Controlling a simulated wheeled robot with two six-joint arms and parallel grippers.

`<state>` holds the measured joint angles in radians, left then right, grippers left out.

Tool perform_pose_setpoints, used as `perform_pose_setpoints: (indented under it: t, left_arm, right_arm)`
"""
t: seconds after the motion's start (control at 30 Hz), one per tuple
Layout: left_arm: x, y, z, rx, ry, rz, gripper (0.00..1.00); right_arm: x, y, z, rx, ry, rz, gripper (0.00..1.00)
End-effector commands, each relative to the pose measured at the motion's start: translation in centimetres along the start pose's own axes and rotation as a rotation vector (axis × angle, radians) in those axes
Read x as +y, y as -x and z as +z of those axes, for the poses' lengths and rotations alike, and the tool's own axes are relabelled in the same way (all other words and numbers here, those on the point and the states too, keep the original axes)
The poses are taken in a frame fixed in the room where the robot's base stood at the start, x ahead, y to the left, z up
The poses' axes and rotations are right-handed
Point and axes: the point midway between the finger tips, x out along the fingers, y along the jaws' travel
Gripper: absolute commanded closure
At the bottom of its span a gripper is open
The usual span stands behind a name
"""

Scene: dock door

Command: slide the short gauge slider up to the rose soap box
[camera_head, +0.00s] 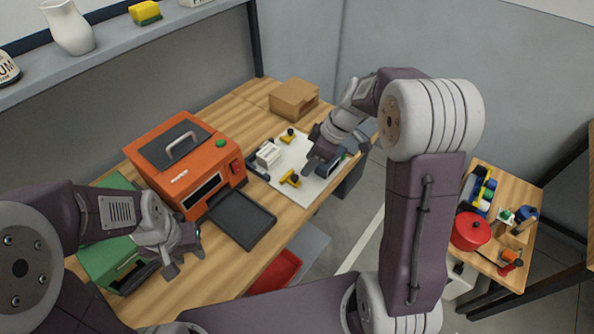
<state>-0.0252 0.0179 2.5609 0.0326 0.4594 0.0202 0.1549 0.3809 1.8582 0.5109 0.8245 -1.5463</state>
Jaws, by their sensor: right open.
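A pale board (318,186) lies on the wooden bench with small fittings on it. Two yellow pieces stand on it, one near its front (290,179) and one near its back (288,135). A white block (268,154) sits at its left side. I cannot tell which fitting is the short gauge slider, and I cannot make out a rose soap box. My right gripper (312,168) is open over the right part of the board, and hides some of it. My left gripper (183,262) hangs near the bench's front left, away from the board; its jaw opening is unclear.
An orange machine (205,150) with a dark tray (243,218) in front stands left of the board. A green box (104,257) is further left, a cardboard box (294,98) behind. A side table at right holds a red pot (470,231).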

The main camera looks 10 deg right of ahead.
Motion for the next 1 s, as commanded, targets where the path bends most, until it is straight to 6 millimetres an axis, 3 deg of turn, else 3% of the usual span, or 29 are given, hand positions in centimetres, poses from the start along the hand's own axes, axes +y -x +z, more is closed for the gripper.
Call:
perform_pose_setpoints:
  t: [0.1, 0.3, 0.47, 0.67, 0.7, 0.87, 1.0]
  left_arm:
    - [0.0, 0.1, 0.0, 0.0, 0.0, 0.0, 0.64]
    - [0.0, 0.2, -0.1, 0.0, 0.0, 0.0, 0.64]
    - [0.0, 0.2, -0.1, 0.001, 0.0, 0.0, 0.64]
    - [0.0, 0.2, -0.1, 0.0, 0.0, 0.0, 0.64]
    - [0.0, 0.2, -0.1, 0.0, 0.0, 0.0, 0.64]
    - [0.0, 0.2, -0.1, 0.0, 0.0, 0.0, 0.64]
    - [0.0, 0.2, -0.1, 0.0, 0.0, 0.0, 0.64]
  right_arm:
    - [-0.2, -2.7, 0.0, -0.003, -0.001, -0.007, 0.55]
    - [-0.1, -6.3, 0.0, -0.002, -0.001, -0.003, 0.55]
    - [-0.1, -7.5, 0.0, -0.002, 0.0, -0.001, 0.55]
    - [-0.1, -7.6, 0.0, -0.002, 0.0, 0.0, 0.55]
    - [-0.1, -7.6, 0.0, -0.002, 0.0, 0.0, 0.58]
    - [-0.1, -7.5, 0.0, -0.002, 0.0, 0.0, 1.0]
    - [-0.1, -7.5, 0.0, -0.002, 0.0, 0.001, 1.0]
